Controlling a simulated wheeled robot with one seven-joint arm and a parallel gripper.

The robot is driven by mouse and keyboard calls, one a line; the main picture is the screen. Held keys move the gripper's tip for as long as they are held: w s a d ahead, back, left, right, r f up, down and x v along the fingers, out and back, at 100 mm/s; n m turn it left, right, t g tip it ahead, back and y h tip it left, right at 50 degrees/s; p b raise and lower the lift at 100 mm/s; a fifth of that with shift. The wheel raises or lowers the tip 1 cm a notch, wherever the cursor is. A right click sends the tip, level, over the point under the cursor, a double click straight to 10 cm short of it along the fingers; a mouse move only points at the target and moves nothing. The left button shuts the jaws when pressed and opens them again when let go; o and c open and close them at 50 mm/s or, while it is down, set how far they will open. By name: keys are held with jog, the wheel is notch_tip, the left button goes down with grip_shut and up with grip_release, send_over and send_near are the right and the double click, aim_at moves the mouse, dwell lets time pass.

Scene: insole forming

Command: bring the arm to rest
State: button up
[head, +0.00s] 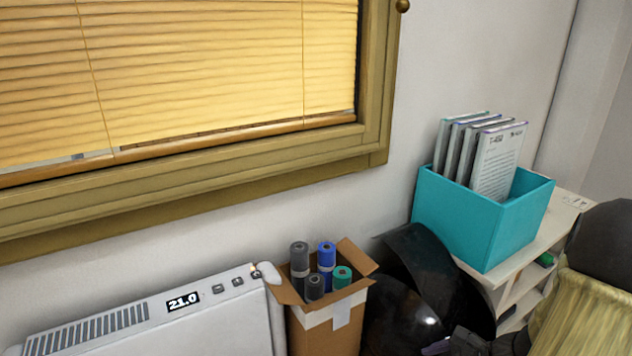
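My gripper cannot be made out in the head view, the only view given. Glossy black curved shapes (425,285) show at the bottom, right of the cardboard box. I cannot tell whether they are part of my arm. Smaller dark parts (465,343) at the bottom edge are cut off and unclear.
A white heater (215,320) reading 21.0 stands below the blinded window (190,70). Beside it, a cardboard box (325,330) holds several rolls. A teal bin (470,225) with upright cases sits on a pale shelf (560,220). A dark rounded thing (605,240) is at right.

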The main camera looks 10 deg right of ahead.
jog(key=a+r+n+g+h, duration=0.1)
jog(key=a+r+n+h, duration=0.25)
jog(key=a+n, duration=0.55)
jog(key=a+r+n+g+h, duration=0.15)
jog(key=a+n+h, duration=0.35)
jog(key=n, duration=0.7)
notch_tip(320, 180, up, 32)
jog(key=y+p, duration=0.1)
jog(key=p, duration=3.1)
jog(key=shift+w+a, duration=0.15)
jog(key=shift+w, duration=0.3)
jog(key=shift+f+t+y, duration=0.1)
jog(key=shift+t+y, duration=0.15)
jog(key=shift+c, duration=0.2)
